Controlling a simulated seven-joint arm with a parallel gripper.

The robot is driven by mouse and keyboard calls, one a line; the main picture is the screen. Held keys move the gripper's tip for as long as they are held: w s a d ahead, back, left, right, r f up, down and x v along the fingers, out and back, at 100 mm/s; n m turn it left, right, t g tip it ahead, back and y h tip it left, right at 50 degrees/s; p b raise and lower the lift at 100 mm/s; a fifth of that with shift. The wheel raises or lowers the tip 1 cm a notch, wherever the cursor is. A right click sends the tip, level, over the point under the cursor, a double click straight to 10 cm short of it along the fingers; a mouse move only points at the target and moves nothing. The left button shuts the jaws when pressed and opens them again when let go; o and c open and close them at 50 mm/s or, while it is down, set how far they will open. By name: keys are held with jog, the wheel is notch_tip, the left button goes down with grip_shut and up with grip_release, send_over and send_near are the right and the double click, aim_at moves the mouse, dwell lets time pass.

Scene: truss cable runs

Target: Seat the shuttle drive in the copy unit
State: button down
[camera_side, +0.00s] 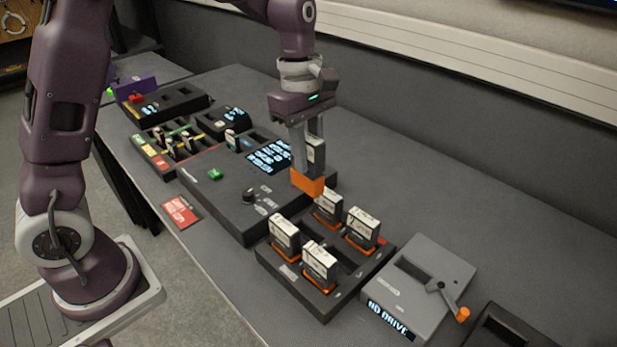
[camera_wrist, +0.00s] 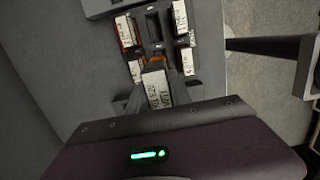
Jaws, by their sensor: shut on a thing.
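My gripper (camera_side: 307,150) is shut on a dark drive with a white label and an orange end (camera_side: 308,182). The drive hangs upright, orange end down, above the right end of a large black console (camera_side: 225,190), just behind the drive rack. In the wrist view the held drive (camera_wrist: 157,88) shows its handwritten label between the fingers. The console has a knob, a green button, a lit display and slots at its back, one with a drive in it. A grey box (camera_side: 440,268) has a slot, an orange-tipped lever and a "NO DRIVE" display. I cannot tell which unit is the copy unit.
A black rack (camera_side: 285,272) holds several similar drives and has an empty middle bay. A tray with coloured strips (camera_side: 165,150) and other black units stand at the far left. A red card (camera_side: 181,211) lies at the table's front edge. The table behind the grey box is clear.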

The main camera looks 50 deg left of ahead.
jog(key=w+a, duration=1.4)
jog(key=w, duration=0.1)
notch_tip(320, 180, down, 11)
jog(key=shift+f, duration=0.15)
jog(key=shift+f, duration=2.15)
dwell(2.2)
jog(key=c, duration=0.8)
grip_release()
jog(key=shift+o, duration=0.2)
